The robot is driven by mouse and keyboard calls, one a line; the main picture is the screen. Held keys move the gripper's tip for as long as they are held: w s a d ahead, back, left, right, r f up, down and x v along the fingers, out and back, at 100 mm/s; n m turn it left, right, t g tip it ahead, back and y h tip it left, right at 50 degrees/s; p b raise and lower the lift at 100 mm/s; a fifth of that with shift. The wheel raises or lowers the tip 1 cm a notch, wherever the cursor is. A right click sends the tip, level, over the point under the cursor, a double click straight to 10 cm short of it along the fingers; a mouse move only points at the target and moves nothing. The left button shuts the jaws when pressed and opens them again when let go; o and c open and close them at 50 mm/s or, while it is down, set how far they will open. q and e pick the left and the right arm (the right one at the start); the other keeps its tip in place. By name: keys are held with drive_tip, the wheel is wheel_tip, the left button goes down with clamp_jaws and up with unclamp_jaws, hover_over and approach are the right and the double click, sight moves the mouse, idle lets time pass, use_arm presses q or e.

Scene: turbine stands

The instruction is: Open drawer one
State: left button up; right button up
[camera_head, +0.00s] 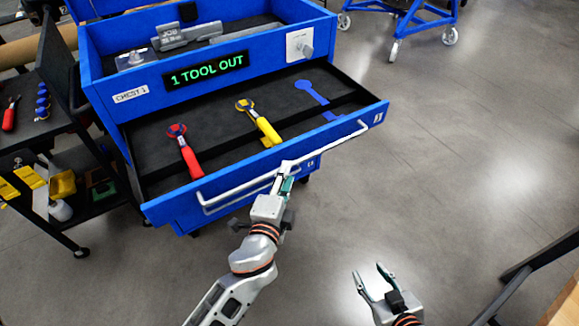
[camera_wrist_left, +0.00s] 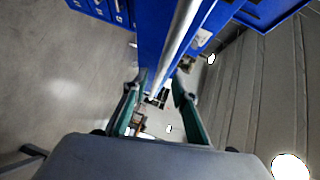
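The drawer (camera_head: 165,208) under the blue tool chest is pulled well out, with its dark inside showing. It holds a red-handled tool (camera_head: 186,155) and a yellow-handled tool (camera_head: 263,125), with an empty blue tool outline (camera_head: 308,88) at right. A pale bar handle (camera_head: 335,147) runs along its front. My left gripper (camera_head: 284,178) is at the middle of this handle. In the left wrist view its green-lined fingers (camera_wrist_left: 158,105) are spread apart, with the handle (camera_wrist_left: 178,40) reaching between them; contact is unclear. My right gripper (camera_head: 370,272) is open and empty, low at right.
The chest (camera_head: 115,82) bears a "1 TOOL OUT" display (camera_head: 206,70) and a "CHEST 1" label. A black cart (camera_head: 45,130) with tools stands close at left. A blue wheeled stand (camera_head: 420,18) is at the back. The floor (camera_head: 470,130) at right is clear.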

use_arm(q)
drive_tip(key=v, duration=0.7)
drive_tip(key=shift+s, duration=0.15)
drive_tip(key=s+a+f+n+g, duration=0.2)
drive_tip(key=s+a+f+n, duration=0.3)
drive_tip(key=a+f+n, duration=0.2)
drive_tip(key=s+a+f+n+g, duration=0.3)
drive_tip(key=s+a+f+n, duration=0.3)
drive_tip(key=f, duration=0.5)
drive_tip(key=a+n, duration=0.1)
drive_tip(key=a, duration=0.1)
drive_tip(key=shift+s+a+f, duration=0.25)
drive_tip(key=shift+a+f, duration=0.05)
